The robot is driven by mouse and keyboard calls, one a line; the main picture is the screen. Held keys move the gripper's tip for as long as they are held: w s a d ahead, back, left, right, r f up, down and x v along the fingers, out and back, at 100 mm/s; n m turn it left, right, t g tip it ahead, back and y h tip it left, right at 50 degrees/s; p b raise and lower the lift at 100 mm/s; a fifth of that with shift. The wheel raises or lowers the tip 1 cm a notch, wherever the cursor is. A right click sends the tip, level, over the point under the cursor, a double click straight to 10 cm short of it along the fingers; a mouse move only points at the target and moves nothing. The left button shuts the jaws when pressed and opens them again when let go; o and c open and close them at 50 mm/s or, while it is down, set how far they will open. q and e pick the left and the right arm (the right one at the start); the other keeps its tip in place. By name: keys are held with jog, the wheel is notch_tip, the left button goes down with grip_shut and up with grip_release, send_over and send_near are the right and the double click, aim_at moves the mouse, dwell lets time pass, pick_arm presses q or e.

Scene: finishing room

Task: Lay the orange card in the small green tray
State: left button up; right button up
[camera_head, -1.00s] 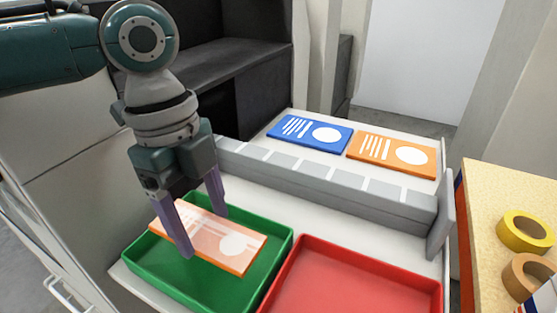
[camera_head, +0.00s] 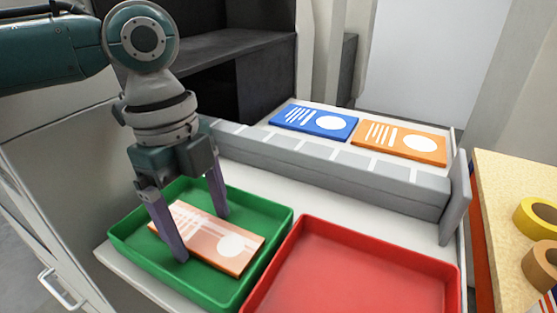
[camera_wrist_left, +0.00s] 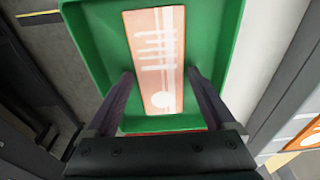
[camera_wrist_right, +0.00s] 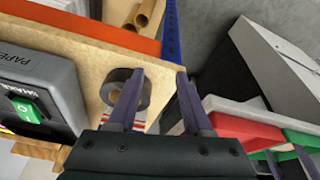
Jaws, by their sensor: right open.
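A pale orange card (camera_head: 232,245) with white stripes and a white oval lies in the small green tray (camera_head: 275,218), apparently flat on its floor. My left gripper (camera_head: 198,235) points down into the tray, one finger on each long side of the card. In the left wrist view, the card (camera_wrist_left: 157,75) lies between the fingers with a narrow gap on each side, so the gripper is open. A brighter orange card (camera_head: 386,132) lies on the shelf behind the grey ledge. My right gripper (camera_wrist_right: 158,78) is open and empty, away from the trays.
An empty red tray (camera_head: 350,270) stands right of the green tray. A blue card (camera_head: 300,118) lies beside the brighter orange card behind the grey ledge (camera_head: 340,172). A wooden bench with tape rolls (camera_head: 535,218) is at the right. A dark tape roll (camera_wrist_right: 113,85) is near my right gripper.

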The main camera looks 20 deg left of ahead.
aim_at(194, 228)
pick_arm(q)
jog(key=shift+o, duration=0.7)
jog(key=shift+r, duration=0.15)
notch_tip(194, 228, up, 12)
jog(key=a+p, duration=0.1)
jog(key=p, duration=1.2)
jog(key=s+d+f+n, duration=0.1)
jog(key=s+d, duration=0.1)
jog(key=d, duration=0.1)
jog(key=s+d+f+n+t+h, duration=0.1)
jog(key=s+d+n, duration=0.1)
jog(key=s+d, duration=0.1)
jog(key=s+d+f+n, duration=0.1)
jog(key=s+d, duration=0.2)
jog(key=d, duration=0.2)
jog(key=shift+d+t+h, duration=0.1)
jog(key=shift+t+h, duration=0.2)
jog(key=shift+h, duration=0.1)
jog(key=s+a+r+n+t+y, duration=0.2)
jog(key=s+a+n, duration=0.5)
jog(key=n, duration=0.6)
jog(key=shift+s+r+y, duration=0.5)
jog(key=shift+r, duration=0.05)
